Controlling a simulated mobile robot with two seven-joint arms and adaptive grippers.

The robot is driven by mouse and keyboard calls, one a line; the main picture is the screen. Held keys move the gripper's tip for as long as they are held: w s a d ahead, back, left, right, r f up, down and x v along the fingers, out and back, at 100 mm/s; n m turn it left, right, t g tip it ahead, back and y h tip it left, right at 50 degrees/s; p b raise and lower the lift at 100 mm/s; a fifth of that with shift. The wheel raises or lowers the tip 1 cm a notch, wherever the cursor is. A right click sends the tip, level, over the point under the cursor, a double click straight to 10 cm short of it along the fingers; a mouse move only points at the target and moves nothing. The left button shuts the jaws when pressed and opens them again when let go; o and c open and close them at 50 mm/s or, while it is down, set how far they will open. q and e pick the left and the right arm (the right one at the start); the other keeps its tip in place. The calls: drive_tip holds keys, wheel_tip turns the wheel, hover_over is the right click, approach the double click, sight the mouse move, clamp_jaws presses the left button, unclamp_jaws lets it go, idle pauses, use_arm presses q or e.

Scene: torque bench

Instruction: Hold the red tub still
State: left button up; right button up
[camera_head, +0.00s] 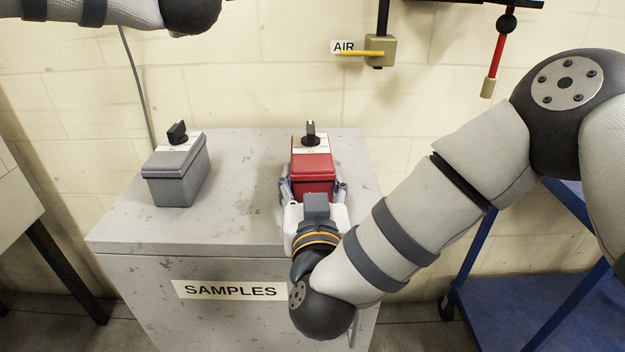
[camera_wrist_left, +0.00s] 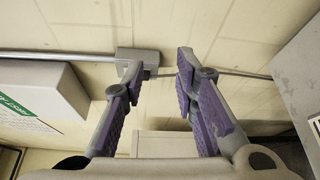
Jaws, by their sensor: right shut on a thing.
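The red tub (camera_head: 312,168) stands upright on the grey cabinet top (camera_head: 245,225), with a white-topped lid and a black knob (camera_head: 311,132) on it. My right gripper (camera_head: 313,187) is at its near side, with a finger along each side, shut on it. The gripper's palm hides the tub's lower front. My left gripper shows in the left wrist view (camera_wrist_left: 155,80), with its two purple-padded fingers apart and nothing between them. It is away from the tub, facing a wall.
A grey tub (camera_head: 175,172) with a black knob stands on the cabinet's left. A "SAMPLES" label (camera_head: 229,290) is on the cabinet front. An air valve with a yellow handle (camera_head: 362,53) and a red hanging rod (camera_head: 497,55) are above. A blue cart (camera_head: 520,305) is at right.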

use_arm(q)
drive_tip(key=s+d+f+n+g+h, duration=0.2)
drive_tip(key=s+d+f+n+g, duration=0.15)
drive_tip(key=d+f+n, duration=0.45)
drive_tip(key=n+g+h, duration=0.4)
drive_tip(key=g+h, duration=0.1)
drive_tip(key=g, duration=0.1)
approach(311, 128)
drive_tip(key=x, duration=0.2)
drive_tip(key=shift+d, duration=0.2)
drive_tip(key=shift+x, duration=3.3)
drive_tip(key=shift+w+a, duration=0.1)
drive_tip(key=shift+a, duration=0.05)
clamp_jaws()
